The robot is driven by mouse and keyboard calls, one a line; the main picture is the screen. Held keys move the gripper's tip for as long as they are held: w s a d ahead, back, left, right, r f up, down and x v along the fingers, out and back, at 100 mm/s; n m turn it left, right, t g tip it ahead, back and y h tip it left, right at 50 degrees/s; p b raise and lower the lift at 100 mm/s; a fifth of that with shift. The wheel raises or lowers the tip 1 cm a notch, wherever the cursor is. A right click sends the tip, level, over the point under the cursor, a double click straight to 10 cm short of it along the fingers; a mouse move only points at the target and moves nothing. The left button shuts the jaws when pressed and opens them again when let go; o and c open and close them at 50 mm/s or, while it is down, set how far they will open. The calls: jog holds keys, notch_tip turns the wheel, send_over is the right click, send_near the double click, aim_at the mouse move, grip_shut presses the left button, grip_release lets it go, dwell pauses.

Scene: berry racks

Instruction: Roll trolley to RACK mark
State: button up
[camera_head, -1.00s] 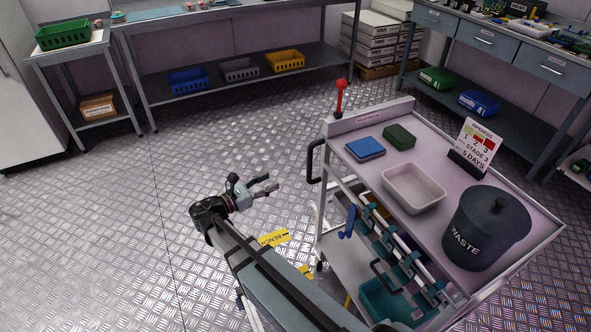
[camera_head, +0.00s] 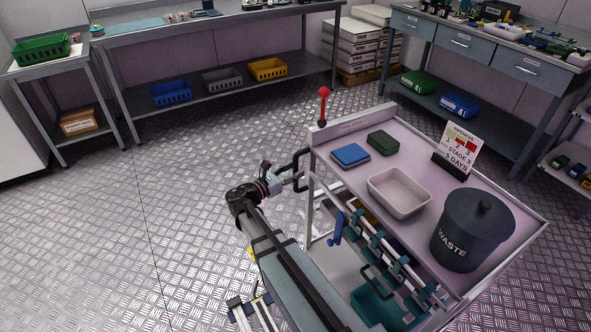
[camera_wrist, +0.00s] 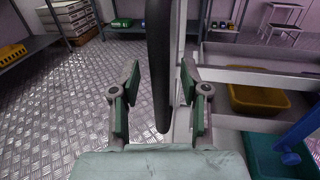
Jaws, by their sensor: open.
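The trolley (camera_head: 415,150) stands on the right in the head view, with a pale top and open lower shelves. Its black handle (camera_head: 301,160) sticks out at its left end. My gripper (camera_head: 288,180) is at this handle. In the wrist view the handle (camera_wrist: 159,50) runs upright between the two fingers of my open gripper (camera_wrist: 160,85), with gaps on both sides. A red-knobbed lever (camera_head: 323,105) stands upright at the trolley's left corner. No RACK mark is readable; my arm hides part of the floor by the trolley.
The trolley top carries a blue box (camera_head: 350,155), a green box (camera_head: 382,142), a pale tray (camera_head: 375,186), a sign (camera_head: 460,148) and a waste bin (camera_head: 470,235). Benches stand along the back (camera_head: 215,78) and right (camera_head: 470,62). The floor (camera_head: 180,210) at left is clear.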

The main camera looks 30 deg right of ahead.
jog(key=shift+w+d, duration=0.15)
jog(key=shift+d, duration=0.5)
grip_shut()
